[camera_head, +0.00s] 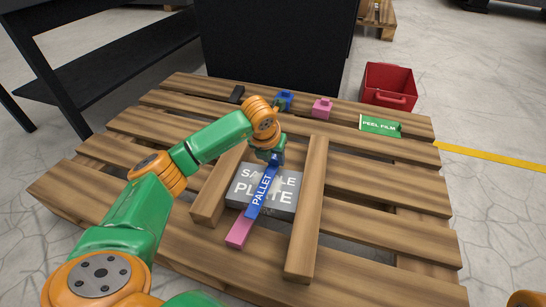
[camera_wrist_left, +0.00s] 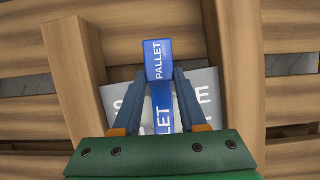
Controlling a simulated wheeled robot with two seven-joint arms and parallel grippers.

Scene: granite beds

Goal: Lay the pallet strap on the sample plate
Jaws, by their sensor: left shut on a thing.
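The pallet strap (camera_head: 262,188) is a blue band with white lettering and a pink near end. It stretches diagonally over the grey sample plate (camera_head: 284,198), with the pink end past the plate's near edge. My left gripper (camera_head: 275,159) is shut on the strap's far blue end, above the plate's far side. In the left wrist view the fingers (camera_wrist_left: 159,78) flank the blue strap (camera_wrist_left: 159,60), with the plate (camera_wrist_left: 205,95) below. I cannot tell whether the strap touches the plate. My right gripper is out of view.
Two wooden bars (camera_head: 307,215) (camera_head: 216,190) flank the plate on the slatted pallet (camera_head: 380,190). At the back are a black item (camera_head: 236,95), a blue block (camera_head: 284,99), a pink block (camera_head: 321,107), a green peel film card (camera_head: 380,126) and a red crate (camera_head: 388,99). The pallet's right side is clear.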

